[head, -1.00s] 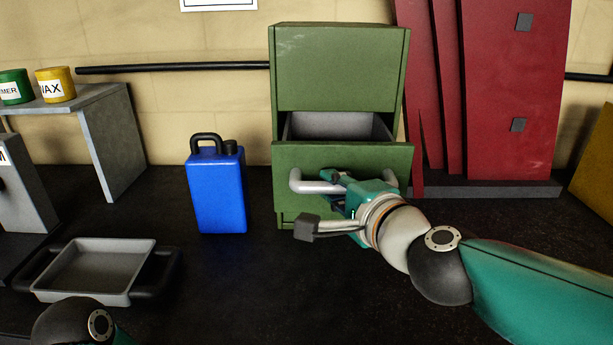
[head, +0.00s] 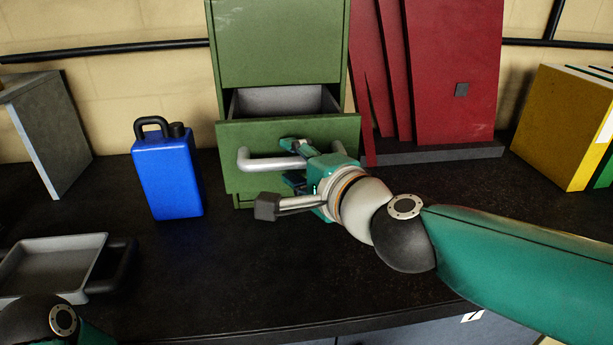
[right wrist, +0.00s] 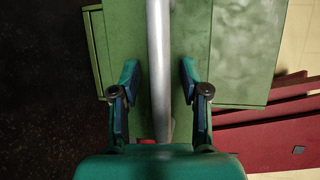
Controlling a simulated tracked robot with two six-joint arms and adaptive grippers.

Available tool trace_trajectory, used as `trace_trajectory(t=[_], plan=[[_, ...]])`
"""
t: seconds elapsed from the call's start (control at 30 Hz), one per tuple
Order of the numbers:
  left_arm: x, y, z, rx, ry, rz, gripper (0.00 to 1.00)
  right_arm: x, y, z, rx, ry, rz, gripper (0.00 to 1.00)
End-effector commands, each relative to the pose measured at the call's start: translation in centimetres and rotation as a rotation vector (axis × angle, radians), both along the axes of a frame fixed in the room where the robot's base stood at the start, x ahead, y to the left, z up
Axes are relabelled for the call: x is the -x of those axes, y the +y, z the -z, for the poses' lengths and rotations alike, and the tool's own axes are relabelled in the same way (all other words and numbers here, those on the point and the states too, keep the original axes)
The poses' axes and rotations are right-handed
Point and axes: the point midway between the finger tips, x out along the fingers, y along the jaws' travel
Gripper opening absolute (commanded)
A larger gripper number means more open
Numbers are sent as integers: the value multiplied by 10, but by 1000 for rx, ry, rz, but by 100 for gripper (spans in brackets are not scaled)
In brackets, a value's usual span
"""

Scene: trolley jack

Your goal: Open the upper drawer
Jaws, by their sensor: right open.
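The green cabinet (head: 280,40) stands against the back wall. Its drawer (head: 330,131), below a plain upper front, is pulled partly out, and its grey inside shows. The drawer's pale bar handle (head: 246,162) is on its front. My right gripper (head: 291,163) is at the handle, one finger above the bar and one below. In the right wrist view the handle (right wrist: 158,50) runs between the open fingers of my right gripper (right wrist: 158,75), with gaps on both sides. My left gripper is out of view; only part of my left arm shows at bottom left.
A blue canister (head: 168,178) stands left of the cabinet on the dark worktop (head: 200,270). A grey tray (head: 45,268) lies at lower left. Red panels (head: 455,50) lean right of the cabinet, and a yellow box (head: 562,125) stands farther right. The worktop before the drawer is clear.

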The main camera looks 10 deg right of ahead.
Motion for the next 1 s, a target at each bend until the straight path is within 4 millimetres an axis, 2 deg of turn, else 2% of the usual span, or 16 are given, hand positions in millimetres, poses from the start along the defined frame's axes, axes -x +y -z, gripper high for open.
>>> trace_trajectory(t=[0.3, 0.5, 0.7, 1.0], plan=[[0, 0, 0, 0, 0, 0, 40, 52, -25, -11, -4, -3, 5, 45], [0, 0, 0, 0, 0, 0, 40, 80, -38, -15, -2, -2, 6, 45], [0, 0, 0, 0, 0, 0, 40, 95, -46, -18, -1, -1, 10, 45], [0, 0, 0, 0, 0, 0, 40, 98, -49, -18, 2, 0, 14, 45]])
